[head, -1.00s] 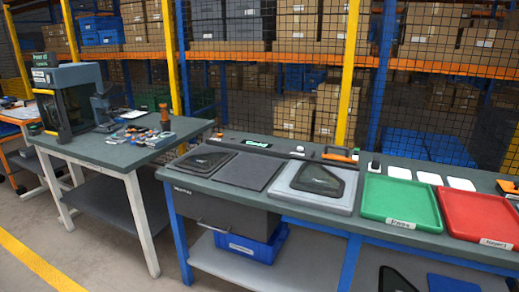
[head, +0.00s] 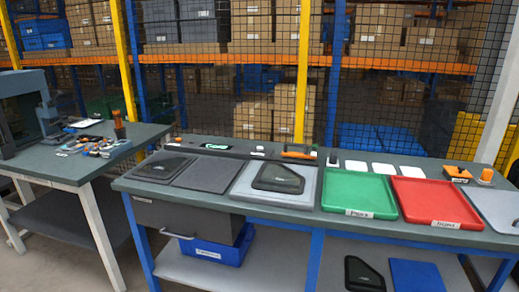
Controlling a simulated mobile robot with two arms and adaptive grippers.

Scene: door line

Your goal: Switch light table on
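A pale grey framed panel (head: 238,194), which looks like the light table, lies on the long workbench left of the green tray. A black window-shaped part (head: 278,178) lies on it, and its surface shows no clear glow. Another light grey panel (head: 497,206) is cut off at the right edge; I cannot tell for certain which panel is the light table. A small orange unit with a round knob (head: 486,176) stands behind that panel. I cannot make out a switch marked for the light table. Neither of my grippers shows in the head view.
The long workbench (head: 300,225) holds a green tray (head: 358,193), a red tray (head: 437,202), a dark mat (head: 207,174) and a lit green display (head: 215,147). A second bench (head: 60,167) stands left. Mesh and racks close off the back.

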